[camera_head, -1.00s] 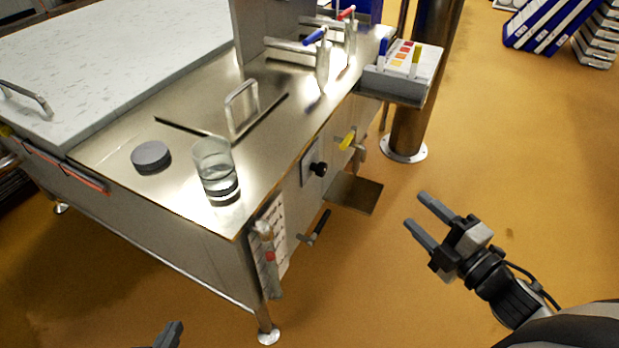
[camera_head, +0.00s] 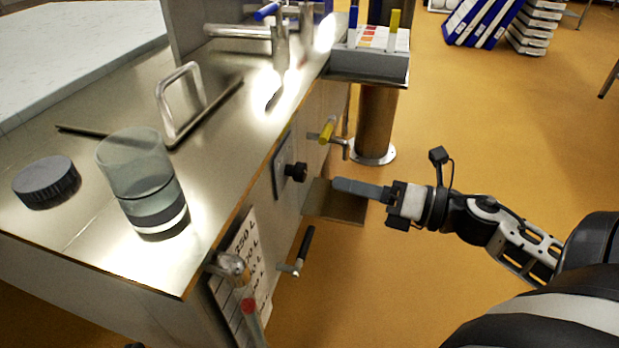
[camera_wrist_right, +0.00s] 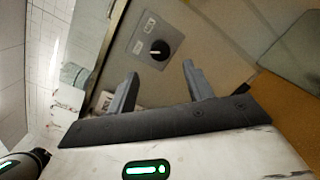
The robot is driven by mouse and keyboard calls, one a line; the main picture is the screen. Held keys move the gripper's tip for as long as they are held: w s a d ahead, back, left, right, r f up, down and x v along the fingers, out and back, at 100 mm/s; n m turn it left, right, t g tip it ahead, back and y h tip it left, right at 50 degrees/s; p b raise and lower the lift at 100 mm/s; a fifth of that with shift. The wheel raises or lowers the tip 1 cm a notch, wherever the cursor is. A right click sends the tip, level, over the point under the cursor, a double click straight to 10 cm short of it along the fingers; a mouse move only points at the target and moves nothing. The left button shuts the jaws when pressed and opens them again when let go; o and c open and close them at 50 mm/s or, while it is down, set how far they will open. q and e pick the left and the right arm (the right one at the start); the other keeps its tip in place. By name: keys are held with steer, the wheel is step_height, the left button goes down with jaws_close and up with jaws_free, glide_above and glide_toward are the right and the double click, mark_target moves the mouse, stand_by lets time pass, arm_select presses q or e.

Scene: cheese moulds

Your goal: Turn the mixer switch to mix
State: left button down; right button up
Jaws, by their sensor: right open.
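The mixer switch is a black knob (camera_head: 296,172) on a grey plate on the front side of the steel table. In the right wrist view the knob (camera_wrist_right: 158,50) is round with a pale pointer mark, on a plate (camera_wrist_right: 150,42) with small labels I cannot read. My right gripper (camera_head: 338,184) is to the right of the knob, its fingers pointing toward the panel, apart from it. In the wrist view the gripper (camera_wrist_right: 160,74) is open and empty, with the knob beyond the gap between its fingertips. My left gripper is not visible.
A yellow-handled valve (camera_head: 328,130) sits beyond the knob; a black-handled valve (camera_head: 304,245) is below it. A small metal shelf (camera_head: 335,205) projects low. A glass jar (camera_head: 140,170) and a dark puck (camera_head: 46,182) stand on the tabletop.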

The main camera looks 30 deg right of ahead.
mark_target(305, 175)
steer(key=x, duration=0.7)
steer(key=shift+w+a+b, duration=0.15)
steer(key=shift+w+b, duration=0.2)
steer(key=shift+c, duration=0.3)
steer(key=c, duration=0.9)
